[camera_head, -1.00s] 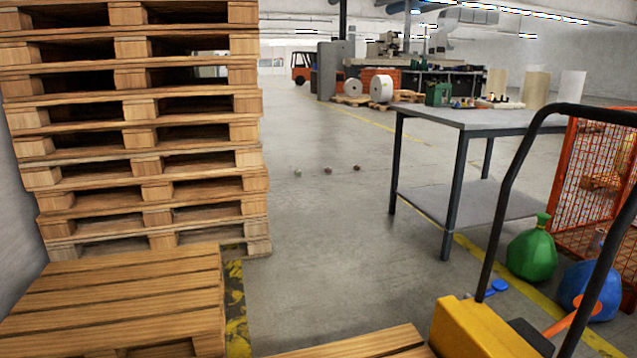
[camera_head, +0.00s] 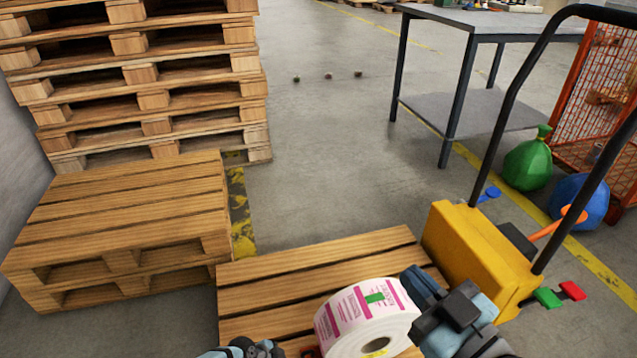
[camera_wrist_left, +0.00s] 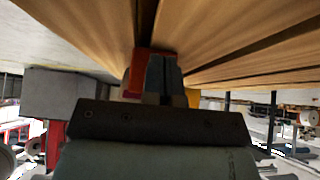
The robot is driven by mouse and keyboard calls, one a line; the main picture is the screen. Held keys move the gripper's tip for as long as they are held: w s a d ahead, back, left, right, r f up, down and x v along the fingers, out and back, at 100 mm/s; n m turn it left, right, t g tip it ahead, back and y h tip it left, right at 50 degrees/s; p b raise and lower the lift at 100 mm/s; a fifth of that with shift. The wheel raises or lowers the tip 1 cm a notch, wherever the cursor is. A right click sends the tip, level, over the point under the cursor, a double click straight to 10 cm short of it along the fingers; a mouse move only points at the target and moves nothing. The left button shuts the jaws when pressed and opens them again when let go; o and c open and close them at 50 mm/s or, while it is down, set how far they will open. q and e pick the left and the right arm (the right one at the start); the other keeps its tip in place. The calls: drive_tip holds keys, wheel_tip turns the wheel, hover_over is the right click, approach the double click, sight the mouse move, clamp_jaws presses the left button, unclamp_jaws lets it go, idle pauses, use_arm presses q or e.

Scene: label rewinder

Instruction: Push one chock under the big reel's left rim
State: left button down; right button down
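The big reel (camera_head: 362,318), a white label roll with pink print and a green mark, lies on the near pallet (camera_head: 300,268). My right gripper (camera_head: 425,290) is at the reel's right side; contact and finger gap are unclear. My left gripper (camera_head: 262,350) is at the bottom edge, left of the reel. A small red piece, apparently a chock (camera_head: 311,352), shows between them near the reel's lower left rim, mostly cut off. In the left wrist view the fingers (camera_wrist_left: 164,75) look together, in front of a red-orange block (camera_wrist_left: 135,75) close to the pallet boards.
A yellow pallet truck (camera_head: 478,258) with a black handle stands right of the pallet. A low pallet pile (camera_head: 125,215) and a taller stack (camera_head: 140,85) are at left. A table (camera_head: 480,20), green bag (camera_head: 528,160) and blue bag (camera_head: 580,200) are farther back.

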use_arm(q)
drive_tip(key=shift+s+a+r, duration=0.15)
drive_tip(key=shift+a+r, duration=0.2)
drive_tip(key=shift+a, duration=0.3)
wheel_tip(320, 180, up, 3)
drive_tip(key=shift+f+p, duration=0.1)
drive_tip(key=shift+p, duration=1.1)
wheel_tip(320, 180, up, 5)
drive_tip(key=p, duration=0.4)
use_arm(e)
drive_tip(key=s+m, duration=0.1)
drive_tip(key=s+a+m+g, duration=0.1)
drive_tip(key=m, duration=0.1)
drive_tip(key=s+a+m+g, duration=0.1)
drive_tip(key=shift+f+m+h, duration=0.3)
drive_tip(key=shift+f+h, duration=0.1)
